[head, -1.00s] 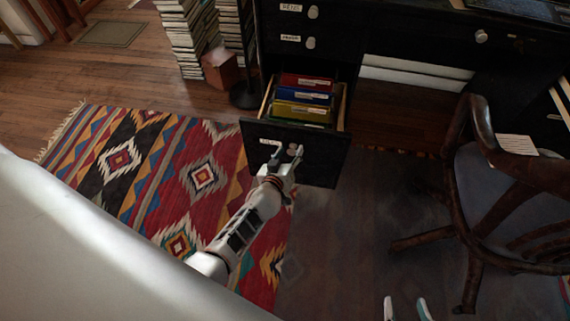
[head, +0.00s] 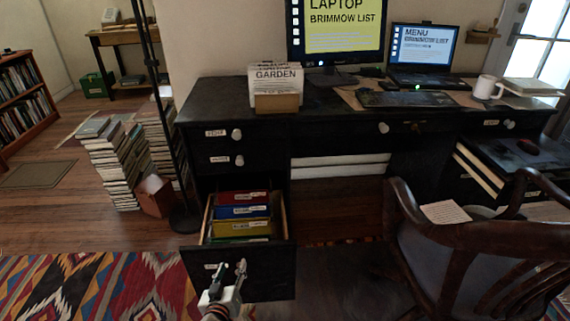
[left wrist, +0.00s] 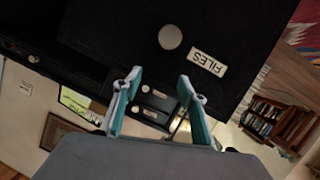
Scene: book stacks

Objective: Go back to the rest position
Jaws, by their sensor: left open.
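My left gripper (head: 230,268) is in front of the open lower-left desk drawer (head: 270,280). Its fingers are apart, with nothing between them. In the left wrist view, its two teal-lined fingers (left wrist: 160,78) point at the dark drawer front (left wrist: 130,35). The round knob (left wrist: 170,37) and the FILES label (left wrist: 207,63) lie beyond the fingertips, clear of them. The drawer holds red (head: 243,197), blue (head: 242,211) and yellow (head: 242,226) file folders and a green one. My right gripper is in neither view now.
The black desk (head: 340,115) carries a monitor (head: 335,35), a laptop (head: 425,50) and a mug (head: 487,87). A wooden chair (head: 470,235) stands at the right. Book stacks (head: 115,165) and a lamp pole (head: 165,120) stand left of the desk. A patterned rug (head: 100,285) covers the front-left floor.

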